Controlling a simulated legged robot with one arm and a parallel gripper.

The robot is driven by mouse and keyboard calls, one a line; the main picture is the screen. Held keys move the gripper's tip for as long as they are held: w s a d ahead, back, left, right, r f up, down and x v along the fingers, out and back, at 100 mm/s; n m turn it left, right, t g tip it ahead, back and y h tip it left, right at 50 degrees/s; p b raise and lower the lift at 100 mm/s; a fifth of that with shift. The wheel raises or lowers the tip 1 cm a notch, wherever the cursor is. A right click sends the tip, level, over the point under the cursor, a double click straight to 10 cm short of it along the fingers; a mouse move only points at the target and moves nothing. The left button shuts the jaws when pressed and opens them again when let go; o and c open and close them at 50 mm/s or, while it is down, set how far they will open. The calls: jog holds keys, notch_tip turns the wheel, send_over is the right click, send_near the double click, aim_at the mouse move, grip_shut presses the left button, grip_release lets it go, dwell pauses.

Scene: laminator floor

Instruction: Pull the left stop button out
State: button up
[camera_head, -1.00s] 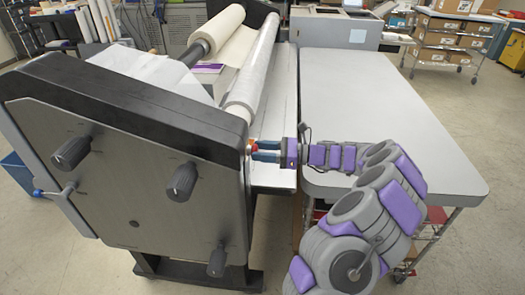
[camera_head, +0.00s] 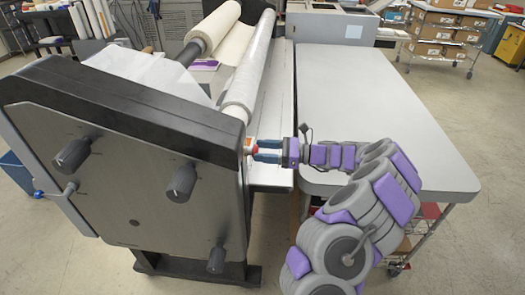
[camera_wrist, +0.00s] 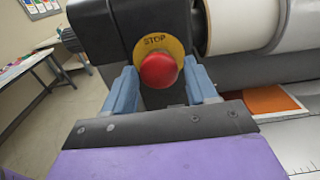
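The red stop button (camera_wrist: 159,70) sits on a yellow round plate (camera_wrist: 150,44) marked STOP, on the dark end housing of the laminator (camera_head: 130,180). In the wrist view the blue fingers of my gripper (camera_wrist: 161,88) stand apart, one on each side of the button. A gap shows between the fingers and the button, and I cannot tell whether either finger touches it. In the head view my gripper (camera_head: 257,151) reaches in from the right to the laminator's inner side, with a little red showing at its tips.
A long grey table (camera_head: 385,120) stands right of the laminator, with my arm over its near corner. White rollers (camera_head: 250,75) lie behind the button. Dark knobs (camera_head: 181,181) stick out of the near end panel. Open floor lies at the front right.

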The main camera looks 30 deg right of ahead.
jog(key=shift+o, duration=1.1)
jog(key=shift+d, duration=0.15)
jog(key=p+v, duration=0.2)
jog(key=v, duration=1.5)
jog(key=shift+d+f+p, duration=0.2)
jog(key=shift+p, duration=0.1)
jog(key=shift+s, duration=0.1)
